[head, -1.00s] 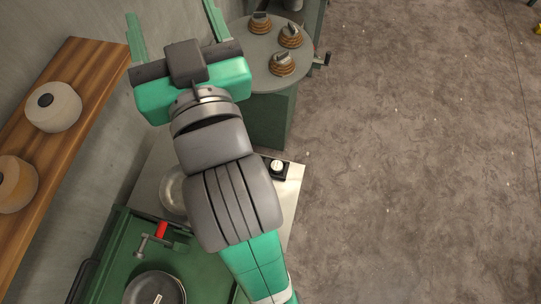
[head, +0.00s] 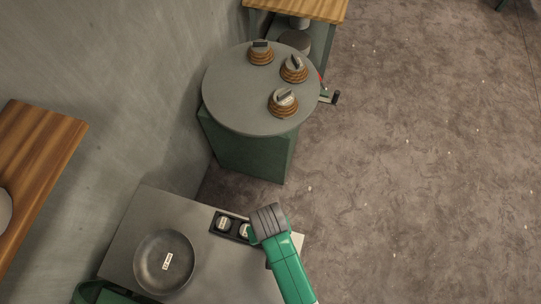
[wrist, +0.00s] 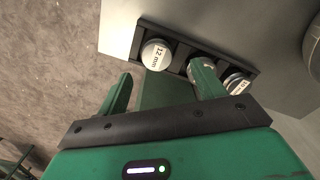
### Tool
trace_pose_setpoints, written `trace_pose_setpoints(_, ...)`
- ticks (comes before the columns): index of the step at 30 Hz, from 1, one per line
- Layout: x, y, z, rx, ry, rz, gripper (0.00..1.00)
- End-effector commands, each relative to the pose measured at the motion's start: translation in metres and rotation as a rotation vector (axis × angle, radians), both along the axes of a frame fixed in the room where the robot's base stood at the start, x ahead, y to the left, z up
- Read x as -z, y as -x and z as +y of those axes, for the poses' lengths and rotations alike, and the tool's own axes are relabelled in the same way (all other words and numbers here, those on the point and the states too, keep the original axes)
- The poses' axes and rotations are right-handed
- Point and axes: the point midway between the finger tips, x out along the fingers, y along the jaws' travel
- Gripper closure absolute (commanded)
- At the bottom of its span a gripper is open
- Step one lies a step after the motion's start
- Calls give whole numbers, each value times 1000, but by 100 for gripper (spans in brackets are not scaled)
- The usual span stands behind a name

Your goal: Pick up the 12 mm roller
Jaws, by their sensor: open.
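The 12 mm roller (wrist: 156,54) is a pale, round-topped piece with its label upward. It sits in the end slot of a black rack (wrist: 180,50) in the wrist view. My gripper (wrist: 163,72) is open, and its two green fingers point at the rack. The 12 mm roller shows beyond the gap between the fingers, nearer the left one, with nothing gripped. The right finger overlaps the rack's middle part. In the head view my arm hides the rack's right end and the 12 mm roller, and my fingers are out of sight.
Two other pale rollers (head: 222,223) (head: 244,230) sit in the rack. A grey dish (head: 164,263) with a small label stands left of it on the pale bench (head: 205,275). A round table (head: 235,100) behind holds three coiled pieces (head: 284,102). Open floor lies right.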

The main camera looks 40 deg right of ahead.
Motion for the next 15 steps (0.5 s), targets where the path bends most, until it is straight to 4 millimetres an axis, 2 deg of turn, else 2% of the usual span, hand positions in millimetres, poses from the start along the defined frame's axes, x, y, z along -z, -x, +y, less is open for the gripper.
trace_pose_setpoints(4, 9, 2, 0, 0, 0, 0, 32)
trace_pose_setpoints(10, 44, 7, -1, -1, 0, -1, 32)
trace_pose_setpoints(15, 53, 7, -1, -1, 1, -4, 32)
